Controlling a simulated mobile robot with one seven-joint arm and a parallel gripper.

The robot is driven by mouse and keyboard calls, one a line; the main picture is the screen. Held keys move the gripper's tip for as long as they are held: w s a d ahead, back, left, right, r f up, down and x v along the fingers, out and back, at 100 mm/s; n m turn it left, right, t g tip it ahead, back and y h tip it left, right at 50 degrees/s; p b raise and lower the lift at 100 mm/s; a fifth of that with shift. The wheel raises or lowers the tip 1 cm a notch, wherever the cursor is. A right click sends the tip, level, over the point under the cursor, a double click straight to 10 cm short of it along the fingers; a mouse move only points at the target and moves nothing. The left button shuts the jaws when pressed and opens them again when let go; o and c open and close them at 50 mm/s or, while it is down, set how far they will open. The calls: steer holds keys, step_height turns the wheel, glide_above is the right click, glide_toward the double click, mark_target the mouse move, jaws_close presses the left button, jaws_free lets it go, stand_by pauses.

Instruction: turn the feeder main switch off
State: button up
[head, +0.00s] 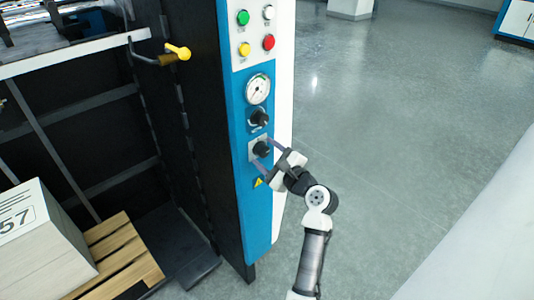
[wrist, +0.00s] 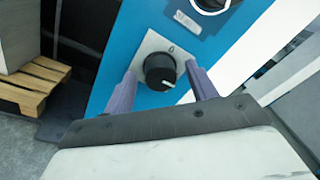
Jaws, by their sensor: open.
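A black rotary knob (head: 263,149) on a light square plate sits low on the blue control panel (head: 256,205). In the wrist view the knob (wrist: 160,70) shows a white pointer line aimed to the lower right. My gripper (head: 263,147) is open, with one purple finger on each side of the knob. The gripper (wrist: 161,84) also shows in the wrist view, its fingers apart and a gap visible beside the knob. Whether a fingertip touches the plate I cannot tell. A second black knob (head: 259,118) sits above, under a round gauge (head: 257,89).
Above the gauge are green (head: 243,18), white, yellow and red (head: 268,42) buttons. A yellow-ended lever (head: 178,52) sticks out at the left. A stack of sheets (head: 45,245) lies on a wooden pallet (head: 125,255). The floor to the right is clear.

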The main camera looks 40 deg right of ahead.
steer(key=c, duration=1)
steer(key=shift+f+n+b, duration=0.15)
steer(key=shift+n+b, duration=0.25)
steer(key=n+b, duration=0.2)
steer(key=n, duration=0.1)
steer(key=shift+f+b, duration=0.2)
steer(key=shift+b, duration=0.1)
steer(key=n+b, duration=0.5)
steer(key=shift+f+n+t+y, duration=0.1)
steer(key=shift+n+t+y, duration=0.2)
steer(key=shift+t+y, duration=0.1)
steer(key=n+b, duration=0.4)
steer(key=shift+n, duration=0.4)
steer(key=n+y+b, duration=0.1)
steer(key=n+b, duration=0.3)
steer(key=shift+d, duration=0.15)
steer(key=shift+r+n, duration=0.2)
steer(key=shift+n, duration=0.3)
